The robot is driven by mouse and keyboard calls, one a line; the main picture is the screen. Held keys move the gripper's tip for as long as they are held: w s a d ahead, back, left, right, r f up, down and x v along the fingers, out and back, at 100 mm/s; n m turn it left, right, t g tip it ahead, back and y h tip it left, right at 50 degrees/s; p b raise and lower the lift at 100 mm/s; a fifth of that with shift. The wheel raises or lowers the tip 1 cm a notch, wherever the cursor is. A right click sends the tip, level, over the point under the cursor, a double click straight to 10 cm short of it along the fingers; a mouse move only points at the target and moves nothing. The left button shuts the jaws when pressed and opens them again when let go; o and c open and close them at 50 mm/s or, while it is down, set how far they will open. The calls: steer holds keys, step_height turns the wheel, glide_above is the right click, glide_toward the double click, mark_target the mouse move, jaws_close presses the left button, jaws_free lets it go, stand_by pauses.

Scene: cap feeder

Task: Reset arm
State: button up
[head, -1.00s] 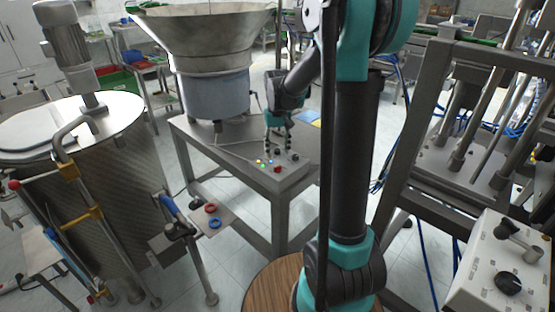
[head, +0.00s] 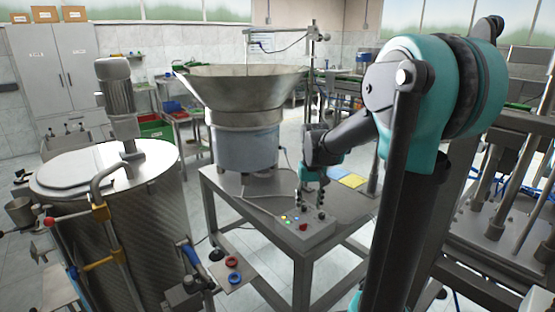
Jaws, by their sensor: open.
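My gripper (head: 311,198) hangs at the end of my teal and dark arm, fingers pointing down, just above the control box (head: 304,230) on the metal table (head: 272,212). The fingers are apart and nothing shows between them. The box has a red button and small coloured buttons. The fingertips overlap the box in the picture, so I cannot tell if they touch it. The cap feeder (head: 245,147), a wide metal bowl on a grey-blue drum, stands on the table left of my gripper.
A steel tank (head: 128,235) with a motor on top stands at the left. A small plate with a red ring (head: 233,262) and a blue ring (head: 235,277) is in front of the table. A metal frame machine (head: 500,215) stands at the right. Yellow and blue sheets (head: 347,176) lie on the table.

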steer(key=s+d+f+t, duration=0.1)
steer(key=s+f, duration=0.4)
steer(key=s, duration=0.4)
steer(key=s+d+f+t, duration=0.2)
steer(key=s+f, duration=0.3)
steer(key=s, duration=0.5)
steer(key=shift+f+m, duration=0.15)
steer(key=shift+m, duration=0.25)
